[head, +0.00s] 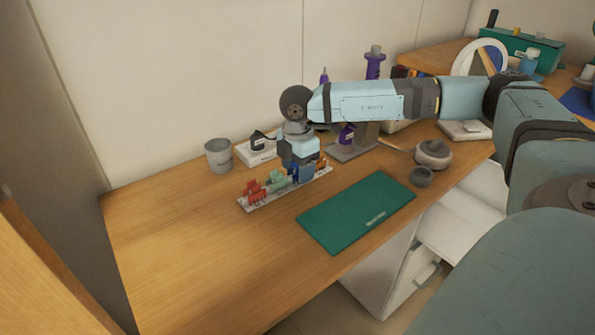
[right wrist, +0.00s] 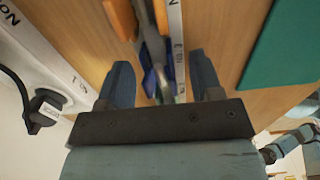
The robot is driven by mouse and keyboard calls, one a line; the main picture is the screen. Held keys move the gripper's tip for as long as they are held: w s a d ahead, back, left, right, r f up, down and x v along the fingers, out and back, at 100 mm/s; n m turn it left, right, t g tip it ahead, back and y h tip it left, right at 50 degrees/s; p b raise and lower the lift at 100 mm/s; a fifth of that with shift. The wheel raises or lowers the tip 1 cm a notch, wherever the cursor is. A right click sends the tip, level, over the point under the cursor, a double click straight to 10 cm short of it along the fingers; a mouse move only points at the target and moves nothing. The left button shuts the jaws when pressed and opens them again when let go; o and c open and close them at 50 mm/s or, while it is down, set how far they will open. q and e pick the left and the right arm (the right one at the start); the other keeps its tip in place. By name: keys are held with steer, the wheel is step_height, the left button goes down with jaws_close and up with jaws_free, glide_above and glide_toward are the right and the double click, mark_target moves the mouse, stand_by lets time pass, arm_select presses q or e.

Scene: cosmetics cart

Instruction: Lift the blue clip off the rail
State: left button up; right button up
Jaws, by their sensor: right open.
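The white rail (head: 254,206) lies on the wooden desk with red, pale green, blue and orange clips along it. The blue clip (head: 306,174) is toward its right end, partly covered by my right gripper (head: 302,174). In the right wrist view the right gripper (right wrist: 160,78) is open, with one finger on each side of the blue clip (right wrist: 149,82) and a gap beside each finger. The rail (right wrist: 177,45) also passes between the fingers there. Orange clips (right wrist: 120,18) sit farther along. My left gripper is not in view.
A dark green mat (head: 355,212) lies right of the rail. A grey cup (head: 218,156) and a white boxed device (head: 258,153) stand behind it. Stone bowls (head: 432,154) are at the right. The desk's front left is clear.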

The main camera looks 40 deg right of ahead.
steer(key=c, duration=1.1)
steer(key=shift+r, duration=0.1)
steer(key=shift+r, duration=0.6)
arm_select(q)
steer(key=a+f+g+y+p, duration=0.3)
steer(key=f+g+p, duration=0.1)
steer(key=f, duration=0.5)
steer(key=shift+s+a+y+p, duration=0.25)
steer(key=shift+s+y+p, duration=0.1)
steer(key=shift+p, duration=0.2)
arm_select(e)
step_height(320, 180, up, 19)
steer(key=shift+f, duration=0.15)
